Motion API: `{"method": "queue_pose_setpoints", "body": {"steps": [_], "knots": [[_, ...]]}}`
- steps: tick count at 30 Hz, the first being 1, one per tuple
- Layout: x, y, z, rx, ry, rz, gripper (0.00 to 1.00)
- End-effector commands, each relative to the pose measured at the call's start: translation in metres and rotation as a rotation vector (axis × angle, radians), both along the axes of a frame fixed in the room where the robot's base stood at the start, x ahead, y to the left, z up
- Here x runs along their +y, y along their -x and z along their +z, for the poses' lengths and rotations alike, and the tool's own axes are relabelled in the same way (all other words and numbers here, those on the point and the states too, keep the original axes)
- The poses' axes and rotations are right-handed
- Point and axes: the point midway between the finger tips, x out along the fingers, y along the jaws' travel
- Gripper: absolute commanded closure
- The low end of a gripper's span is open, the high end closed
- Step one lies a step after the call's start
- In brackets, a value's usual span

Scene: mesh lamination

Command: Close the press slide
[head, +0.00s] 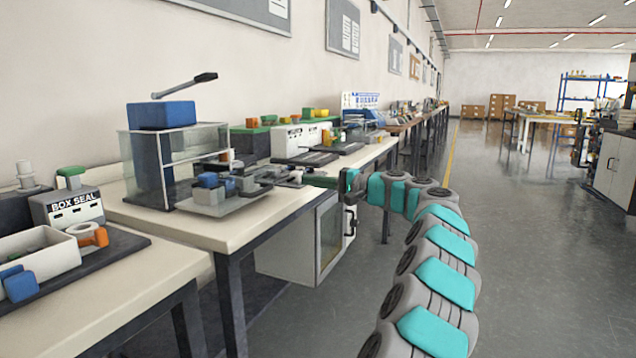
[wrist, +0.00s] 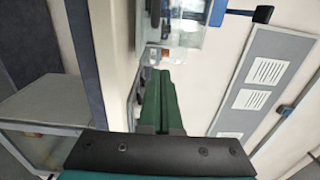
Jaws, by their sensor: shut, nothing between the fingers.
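The press (head: 163,150) stands on the near white table, with a blue top block (head: 162,115), clear side panels and a raised lever with a black grip (head: 205,77). Its slide (head: 225,207), a flat grey plate, sticks out in front of the frame and carries grey and blue parts (head: 208,181). My gripper (head: 308,180) is to the right of the slide, shut and empty, with its green fingers pointing towards the press. In the wrist view the fingers (wrist: 160,78) point up at the press's clear panels (wrist: 180,30). The slide's front edge is hard to make out there.
A box-seal station (head: 72,207) with a white tray (head: 40,255) is on the nearer table at left. More benches with green-topped machines (head: 300,138) run along the wall. A white cabinet (head: 300,243) is under the table. The aisle floor at right is clear.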

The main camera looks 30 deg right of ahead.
Motion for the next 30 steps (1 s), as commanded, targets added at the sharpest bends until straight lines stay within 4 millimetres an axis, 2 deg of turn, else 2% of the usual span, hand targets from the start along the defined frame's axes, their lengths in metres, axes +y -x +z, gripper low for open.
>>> {"method": "queue_pose_setpoints", "body": {"steps": [6, 15, 30], "knots": [[0.025, -0.037, 0.000, 0.002, 0.001, 0.001, 1.00], [0.047, -0.071, -0.001, 0.002, 0.001, 0.001, 1.00], [0.052, -0.077, 0.000, 0.000, 0.000, 0.000, 1.00]]}}
